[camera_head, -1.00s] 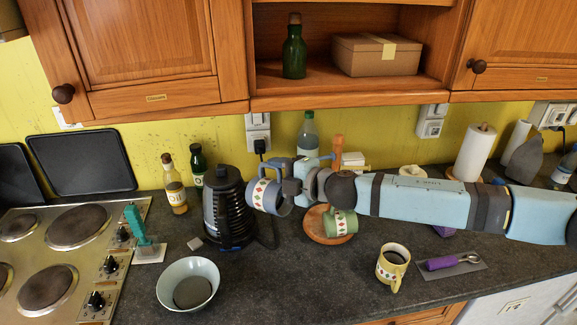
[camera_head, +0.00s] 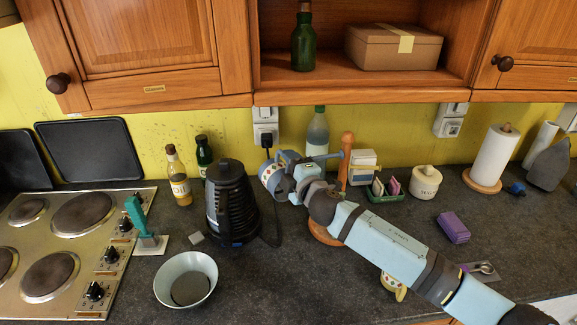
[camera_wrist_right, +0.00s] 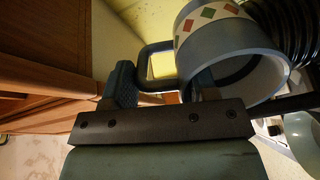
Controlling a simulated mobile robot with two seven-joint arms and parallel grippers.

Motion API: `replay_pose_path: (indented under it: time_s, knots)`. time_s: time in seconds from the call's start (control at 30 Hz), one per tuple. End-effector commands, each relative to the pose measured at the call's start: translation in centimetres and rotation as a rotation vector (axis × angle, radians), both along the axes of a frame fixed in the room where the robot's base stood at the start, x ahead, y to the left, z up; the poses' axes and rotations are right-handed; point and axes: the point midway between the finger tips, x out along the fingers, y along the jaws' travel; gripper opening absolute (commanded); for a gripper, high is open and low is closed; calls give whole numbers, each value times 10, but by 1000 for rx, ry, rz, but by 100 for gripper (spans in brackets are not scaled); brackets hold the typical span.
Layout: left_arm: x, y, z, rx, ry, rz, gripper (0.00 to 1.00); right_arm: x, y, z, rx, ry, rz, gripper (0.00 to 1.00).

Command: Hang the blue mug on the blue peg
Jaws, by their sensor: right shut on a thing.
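The blue mug (camera_head: 270,178), with a pale band of coloured diamonds, is held in the air by my right gripper (camera_head: 289,170), left of the mug tree. In the wrist view the mug (camera_wrist_right: 228,52) lies on its side, and its handle (camera_wrist_right: 152,66) is between the fingers of my right gripper (camera_wrist_right: 160,90). The wooden post (camera_head: 346,158) of the mug tree stands behind my right arm. The blue peg (camera_head: 328,156) points left from the post, apart from the mug. My arm covers part of the round base (camera_head: 318,232). My left gripper is out of view.
A black kettle (camera_head: 230,205) stands just left of the mug. A water bottle (camera_head: 317,135) is behind the tree. A yellow mug (camera_head: 392,285) is partly hidden by my arm. The wooden shelf (camera_head: 365,96) overhangs the back.

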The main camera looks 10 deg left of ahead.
Motion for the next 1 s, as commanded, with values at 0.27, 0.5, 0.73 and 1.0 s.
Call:
replay_pose_path:
  time_s: [0.27,0.5,0.73,1.0]
  knots:
    - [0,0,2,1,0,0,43,2,-9,0,11,3,3,0]
    - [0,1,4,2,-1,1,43,8,-25,-1,11,2,2,0]
    - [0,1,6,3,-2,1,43,14,-40,-2,10,2,2,0]
    - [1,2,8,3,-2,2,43,20,-57,-3,12,3,3,0]
